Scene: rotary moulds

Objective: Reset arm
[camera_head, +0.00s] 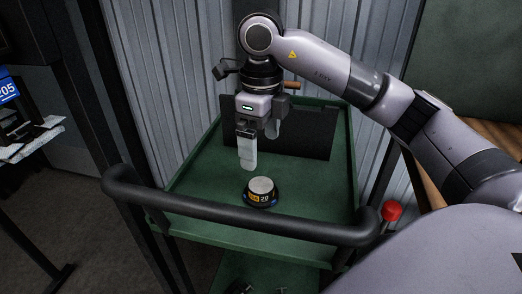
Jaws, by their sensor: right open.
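My right arm comes in from the right and bends down over a green cart. My right gripper (260,146) points downward above the cart's top tray and is open, with nothing between its fingers. A small round black piece with a pale top and a yellow label (261,192) sits on the tray, below the gripper and apart from it. My left gripper is not in view.
The green cart (200,184) has a raised rim and a thick black handle bar (240,208) across the front. A dark panel (310,135) stands at the tray's back. A red knob (392,210) is at right. The tray around the round piece is clear.

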